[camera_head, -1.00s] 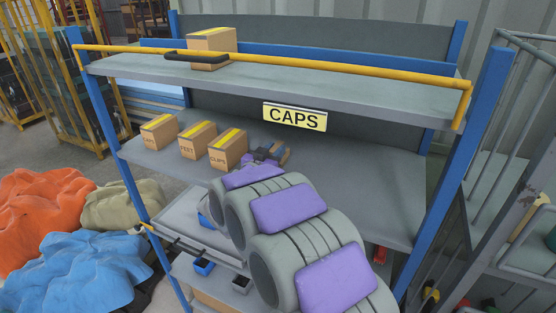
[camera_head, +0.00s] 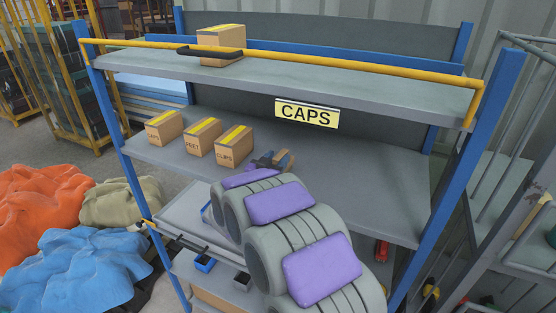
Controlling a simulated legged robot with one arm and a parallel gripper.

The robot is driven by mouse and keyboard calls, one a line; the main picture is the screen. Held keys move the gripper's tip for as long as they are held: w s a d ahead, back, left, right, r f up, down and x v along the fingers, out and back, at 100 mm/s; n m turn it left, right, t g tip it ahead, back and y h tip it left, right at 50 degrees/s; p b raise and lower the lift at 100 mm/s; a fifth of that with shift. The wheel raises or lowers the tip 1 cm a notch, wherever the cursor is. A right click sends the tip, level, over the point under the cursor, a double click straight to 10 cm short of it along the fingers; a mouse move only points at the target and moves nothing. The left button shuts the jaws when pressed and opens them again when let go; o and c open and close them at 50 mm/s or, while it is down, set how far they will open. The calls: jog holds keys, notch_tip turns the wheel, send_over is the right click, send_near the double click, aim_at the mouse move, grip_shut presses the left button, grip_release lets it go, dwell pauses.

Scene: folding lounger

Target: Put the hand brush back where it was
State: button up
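My arm, grey with purple pads, reaches up from the bottom right over the middle shelf (camera_head: 350,180). My gripper (camera_head: 270,160) is small and partly hidden behind my own arm. A small brown piece (camera_head: 284,160) shows at its far end, above or on the shelf. It may be the hand brush, but it is too small and too covered to be sure. I cannot tell whether the fingers are closed on it. No other hand brush is clearly visible.
Three cardboard boxes (camera_head: 201,137) stand left of my gripper on the middle shelf. The shelf's right side is clear. The upper shelf (camera_head: 300,80) has a yellow rail (camera_head: 360,72), a box (camera_head: 221,42) and a CAPS sign (camera_head: 306,114). A blue post (camera_head: 470,160) stands at right.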

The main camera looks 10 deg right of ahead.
jog(key=shift+o, duration=0.6)
jog(key=shift+s+r, duration=0.1)
jog(key=shift+s, duration=0.05)
jog(key=shift+d+r, duration=0.1)
jog(key=shift+d, duration=0.1)
jog(key=shift+d+r, duration=0.1)
jog(key=shift+r, duration=0.1)
jog(key=v, duration=1.2)
jog(key=shift+b, duration=0.45)
jog(key=shift+f, duration=0.1)
